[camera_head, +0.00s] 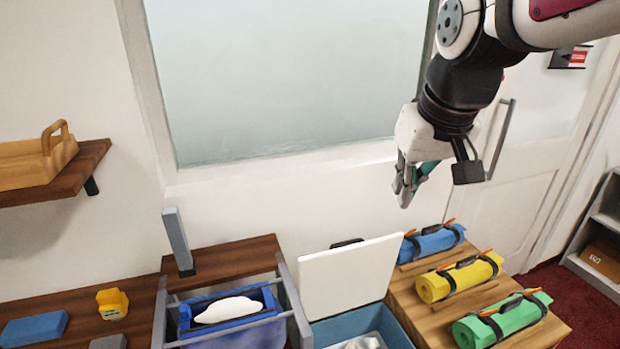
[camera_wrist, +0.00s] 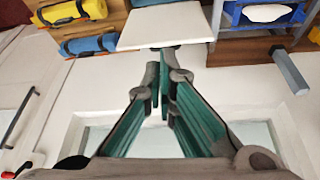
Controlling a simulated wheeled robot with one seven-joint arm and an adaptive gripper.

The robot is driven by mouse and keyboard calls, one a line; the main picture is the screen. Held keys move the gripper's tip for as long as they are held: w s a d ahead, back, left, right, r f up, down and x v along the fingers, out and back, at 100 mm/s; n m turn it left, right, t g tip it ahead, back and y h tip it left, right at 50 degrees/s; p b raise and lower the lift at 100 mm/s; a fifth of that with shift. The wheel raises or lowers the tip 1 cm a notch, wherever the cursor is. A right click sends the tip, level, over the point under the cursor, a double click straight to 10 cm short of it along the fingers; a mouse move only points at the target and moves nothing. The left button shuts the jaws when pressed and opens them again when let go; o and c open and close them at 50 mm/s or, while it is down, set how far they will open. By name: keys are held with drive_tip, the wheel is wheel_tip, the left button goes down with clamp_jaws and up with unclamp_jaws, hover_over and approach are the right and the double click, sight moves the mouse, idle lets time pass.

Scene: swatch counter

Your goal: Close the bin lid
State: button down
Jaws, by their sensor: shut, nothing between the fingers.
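The bin (camera_head: 397,325) is a blue box with something white inside, at the bottom centre of the head view. Its white lid (camera_head: 350,277) stands raised and open at the back, with a dark handle (camera_head: 347,243) on its far edge. The lid (camera_wrist: 165,25) also shows at the top of the wrist view, beyond the fingertips. My gripper (camera_head: 405,195) is shut and empty, in the air above and to the right of the lid, apart from it. Its green-padded fingers (camera_wrist: 163,75) fill the middle of the wrist view.
Blue, yellow (camera_head: 460,279) and green rolls lie on the wooden counter right of the bin. A blue container (camera_head: 232,330) with white contents stands in a grey frame to the left. A grey post (camera_head: 178,241) rises behind it. The wall and window are behind.

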drive_tip(key=w+a+f+n+g+b, duration=0.1)
drive_tip(key=w+a+f+b, duration=0.15)
drive_tip(key=w+f, duration=0.85)
drive_tip(key=w+a+f+n+g+b, duration=0.1)
drive_tip(key=w+f+b, duration=0.2)
drive_tip(key=w+f, duration=0.8)
drive_tip(key=shift+y, duration=0.3)
drive_tip(key=shift+w+d+p+x, duration=0.15)
drive_tip(key=shift+p+x, duration=0.35)
drive_tip(key=shift+x, duration=0.45)
drive_tip(key=shift+w+d+p+x, duration=0.15)
drive_tip(key=shift+p+x, duration=0.3)
drive_tip(key=shift+x, duration=0.55)
drive_tip(key=shift+w+p+x, duration=0.2)
drive_tip(key=shift+p+x, duration=0.3)
drive_tip(key=shift+x, duration=0.45)
drive_tip(key=shift+r, duration=0.1)
